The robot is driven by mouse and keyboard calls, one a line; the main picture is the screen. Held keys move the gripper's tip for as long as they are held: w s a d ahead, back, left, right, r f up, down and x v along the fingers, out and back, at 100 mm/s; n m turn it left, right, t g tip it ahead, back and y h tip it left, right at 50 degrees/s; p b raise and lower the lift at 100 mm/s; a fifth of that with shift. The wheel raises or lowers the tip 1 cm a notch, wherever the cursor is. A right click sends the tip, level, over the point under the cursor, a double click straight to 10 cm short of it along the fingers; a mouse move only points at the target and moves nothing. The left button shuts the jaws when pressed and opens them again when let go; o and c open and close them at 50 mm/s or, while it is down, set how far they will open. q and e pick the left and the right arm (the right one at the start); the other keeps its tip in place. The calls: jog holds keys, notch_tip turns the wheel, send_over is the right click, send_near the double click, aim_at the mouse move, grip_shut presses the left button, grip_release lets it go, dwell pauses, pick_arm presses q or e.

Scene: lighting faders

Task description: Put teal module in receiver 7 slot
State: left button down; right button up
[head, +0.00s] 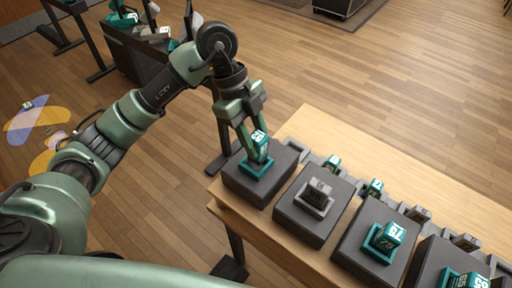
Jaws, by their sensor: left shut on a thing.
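My left gripper (254,148) reaches down from above at the table's left end. It is shut on a teal module (262,139) with white digits on its top. The module is at the teal base on the leftmost dark block (243,182). I cannot tell whether it is fully seated there. Other dark blocks to the right carry a grey module (318,190), a teal module (388,236) with white digits and another teal one (472,279) cut by the frame edge. I cannot make out which block is receiver 7. My right gripper is not in view.
The wooden table (309,124) has small teal and grey numbered tags (374,187) along a rail behind the blocks. A dark bin (138,55) with teal and grey pieces stands at the upper left. The floor beyond the table is open.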

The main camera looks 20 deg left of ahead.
pick_arm(q)
notch_tip(320, 180, down, 4)
jog(key=shift+s+r, duration=0.1)
jog(key=c, duration=1)
grip_release()
jog(key=shift+r, duration=0.1)
jog(key=b+v, duration=0.2)
jog(key=v, duration=1)
jog(key=shift+d, duration=0.1)
